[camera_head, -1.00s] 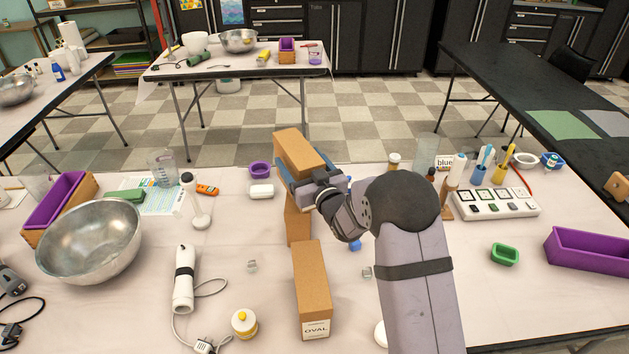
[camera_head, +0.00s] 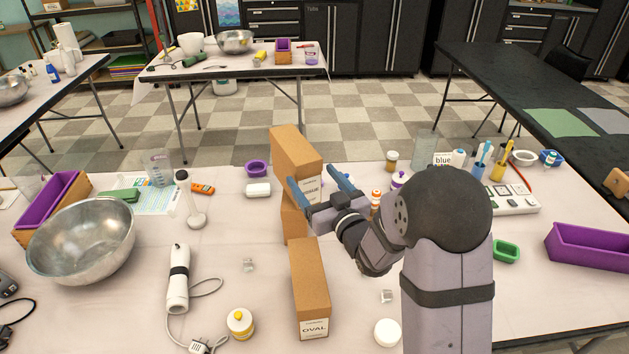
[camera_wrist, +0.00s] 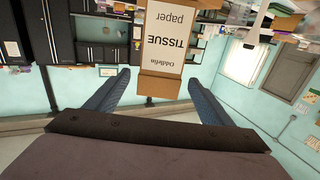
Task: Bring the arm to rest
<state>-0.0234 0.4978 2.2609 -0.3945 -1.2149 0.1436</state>
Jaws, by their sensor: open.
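My gripper (camera_head: 315,188) is open and empty, at the end of my raised arm over the middle of the table. In the head view its blue fingers are close to the near side of an upper cardboard box (camera_head: 292,150). That box appears to stand on a lower cardboard box (camera_head: 293,224), partly hidden. In the wrist view the blue fingers are spread apart (camera_wrist: 158,85), and a box labelled tissue paper (camera_wrist: 165,45) shows beyond and between them. I cannot tell the exact gap between fingers and box.
A box marked OVAL (camera_head: 310,285) stands in front of the stack. A metal bowl (camera_head: 82,240) and white hand blender (camera_head: 178,280) are on the left. Small bottles and a white switch panel (camera_head: 515,205) are behind and right of my arm. A purple bin (camera_head: 590,247) lies far right.

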